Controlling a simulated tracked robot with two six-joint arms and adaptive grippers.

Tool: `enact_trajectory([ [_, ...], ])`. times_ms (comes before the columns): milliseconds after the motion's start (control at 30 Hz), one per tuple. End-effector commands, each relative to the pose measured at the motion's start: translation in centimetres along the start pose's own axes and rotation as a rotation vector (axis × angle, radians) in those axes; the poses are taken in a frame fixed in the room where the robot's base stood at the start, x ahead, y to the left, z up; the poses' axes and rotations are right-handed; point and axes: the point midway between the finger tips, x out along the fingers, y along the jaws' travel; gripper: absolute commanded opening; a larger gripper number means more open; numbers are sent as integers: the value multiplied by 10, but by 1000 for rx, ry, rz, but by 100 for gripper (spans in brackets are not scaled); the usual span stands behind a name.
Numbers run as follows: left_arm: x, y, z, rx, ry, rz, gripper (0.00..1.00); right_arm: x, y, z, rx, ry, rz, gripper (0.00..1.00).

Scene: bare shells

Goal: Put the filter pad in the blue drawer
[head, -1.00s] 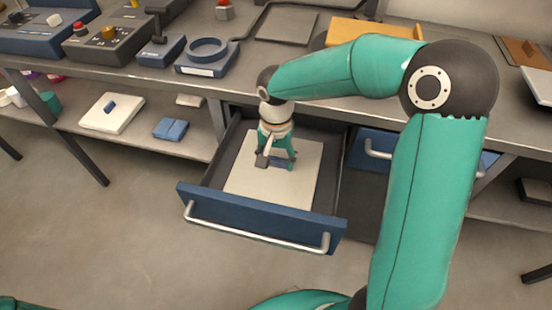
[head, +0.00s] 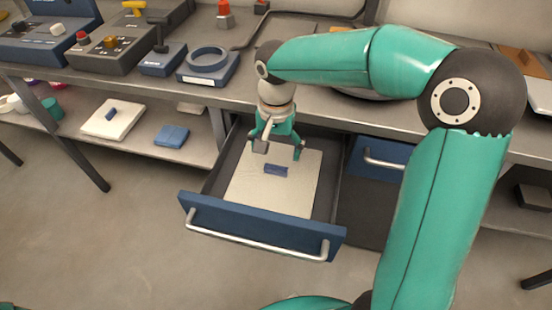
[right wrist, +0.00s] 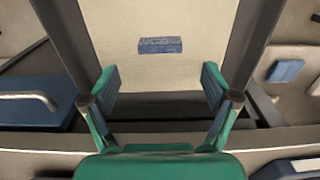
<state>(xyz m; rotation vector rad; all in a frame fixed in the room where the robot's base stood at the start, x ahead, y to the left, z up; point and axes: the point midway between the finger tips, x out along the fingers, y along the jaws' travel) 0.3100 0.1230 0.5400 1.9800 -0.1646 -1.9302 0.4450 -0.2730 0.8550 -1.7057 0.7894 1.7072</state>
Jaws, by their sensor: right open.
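The blue drawer (head: 262,230) is pulled open under the bench. A pale square pad with a small blue block on top, which I take as the filter pad (head: 255,195), lies flat inside it. In the right wrist view the pad (right wrist: 205,40) spreads below the fingers, with its blue block near the top middle. My right gripper (head: 280,151) is open and empty above the pad, apart from the blue block. In the right wrist view its fingers (right wrist: 160,82) are spread wide with nothing between them. My left gripper is not in view.
A second blue drawer (head: 380,153) to the right is closed. A similar pale slab (head: 105,125) and a blue block (head: 172,136) lie on the lower shelf at left. The bench edge (head: 190,93) runs behind my gripper. Control boxes (head: 120,45) stand on the bench.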

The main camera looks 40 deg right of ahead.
Motion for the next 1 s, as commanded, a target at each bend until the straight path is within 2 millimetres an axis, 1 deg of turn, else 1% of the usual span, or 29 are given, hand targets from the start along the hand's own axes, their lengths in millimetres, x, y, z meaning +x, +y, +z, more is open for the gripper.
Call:
enact_trajectory([
  [33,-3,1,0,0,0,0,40,-13,-1,0,-1,3,-4,87],
  [100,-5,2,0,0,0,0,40,-25,-1,0,-2,3,-3,87],
  [200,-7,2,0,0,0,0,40,-38,-1,0,-2,2,-2,87],
  [300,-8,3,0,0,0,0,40,-46,-1,0,-2,1,-1,87],
  [467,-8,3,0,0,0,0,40,-51,0,0,-2,0,0,87],
  [1000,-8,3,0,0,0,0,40,-50,-1,0,-3,0,0,87],
])
